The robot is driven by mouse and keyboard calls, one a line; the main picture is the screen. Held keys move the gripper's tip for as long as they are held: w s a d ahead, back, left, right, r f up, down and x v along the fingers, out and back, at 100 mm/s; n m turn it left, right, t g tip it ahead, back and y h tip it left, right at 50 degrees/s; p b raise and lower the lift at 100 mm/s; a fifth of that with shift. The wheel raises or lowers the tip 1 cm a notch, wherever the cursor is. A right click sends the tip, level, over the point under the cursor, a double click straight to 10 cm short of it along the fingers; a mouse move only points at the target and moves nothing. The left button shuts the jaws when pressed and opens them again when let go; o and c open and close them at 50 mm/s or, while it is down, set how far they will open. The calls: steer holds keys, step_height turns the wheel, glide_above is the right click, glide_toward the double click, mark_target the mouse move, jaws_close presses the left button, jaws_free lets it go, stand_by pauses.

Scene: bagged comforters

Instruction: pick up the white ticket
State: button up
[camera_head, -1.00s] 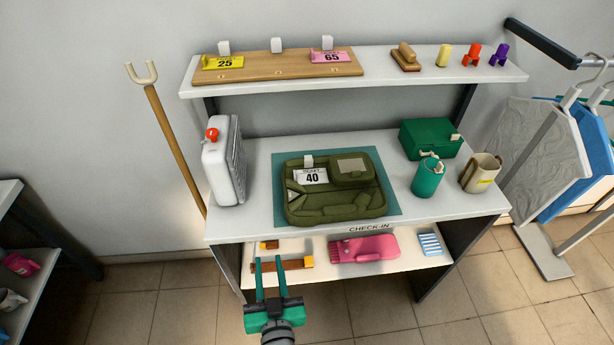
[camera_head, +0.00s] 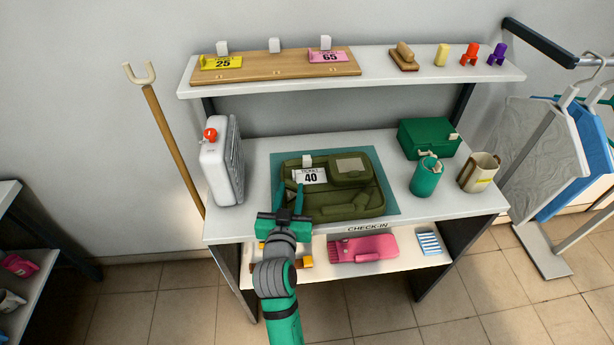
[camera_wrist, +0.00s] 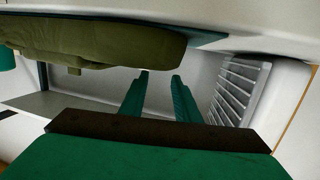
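The white ticket (camera_head: 311,176), printed with 40, lies on the upper left of the olive-green bag (camera_head: 345,205). A small white block (camera_head: 307,160) sits at the ticket's top edge. The bag lies on a teal mat (camera_head: 390,207) on the check-in table. My gripper (camera_head: 290,186) is over the table's front edge, at the bag's left front corner, with its fingers pointing toward the back. In the wrist view its two green fingers (camera_wrist: 160,75) are apart with nothing between them. The olive bag also shows in the wrist view (camera_wrist: 90,42), but the ticket does not.
A white canister (camera_head: 221,165) with a red cap stands left of the mat. A green box (camera_head: 428,138), a green canister (camera_head: 426,177) and a cream pitcher (camera_head: 480,172) stand at the right.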

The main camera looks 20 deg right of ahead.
mark_target(293, 173)
steer(key=shift+x, duration=3.35)
steer(key=shift+a, duration=0.2)
steer(key=shift+c, duration=0.2)
jaws_close()
